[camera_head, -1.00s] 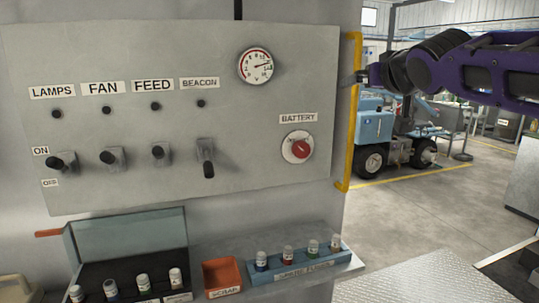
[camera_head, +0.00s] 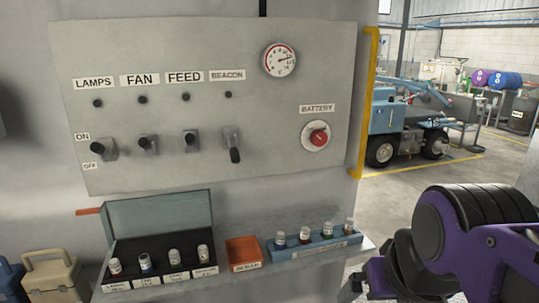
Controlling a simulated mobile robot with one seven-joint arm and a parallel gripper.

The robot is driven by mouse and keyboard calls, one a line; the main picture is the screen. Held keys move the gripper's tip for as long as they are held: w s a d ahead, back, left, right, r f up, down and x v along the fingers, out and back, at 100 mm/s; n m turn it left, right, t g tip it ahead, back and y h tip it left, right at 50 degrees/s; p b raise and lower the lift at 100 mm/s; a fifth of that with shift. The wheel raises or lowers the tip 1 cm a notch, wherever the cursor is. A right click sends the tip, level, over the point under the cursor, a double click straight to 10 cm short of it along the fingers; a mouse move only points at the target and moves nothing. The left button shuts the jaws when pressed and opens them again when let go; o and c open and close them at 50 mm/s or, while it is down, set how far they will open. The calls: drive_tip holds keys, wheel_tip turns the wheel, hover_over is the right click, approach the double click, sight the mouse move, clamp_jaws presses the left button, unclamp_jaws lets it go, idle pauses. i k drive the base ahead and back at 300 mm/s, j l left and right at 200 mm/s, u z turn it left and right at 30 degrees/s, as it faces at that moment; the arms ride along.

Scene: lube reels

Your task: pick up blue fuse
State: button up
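A small fuse with a pale cap and a dark blue lower part, the blue fuse (camera_head: 280,241), stands upright at the left end of the blue spare fuses rack (camera_head: 312,252) on the shelf below the panel. Another fuse with a bluish band (camera_head: 146,264) stands in the open fuse box (camera_head: 160,211) to the left. My gripper (camera_head: 368,287) is at the lower right edge of the head view, right of and nearer than the rack, apart from it. Its fingers are too dark and cut off to read.
An orange scrap bin (camera_head: 243,253) sits between the fuse box and the rack. Above is a grey panel (camera_head: 200,180) with switches, a gauge and a red battery knob (camera_head: 319,137). A yellow handle (camera_head: 367,100) runs along its right edge. A beige case (camera_head: 57,275) stands lower left.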

sight(144, 261)
drive_tip(key=u, duration=1.25)
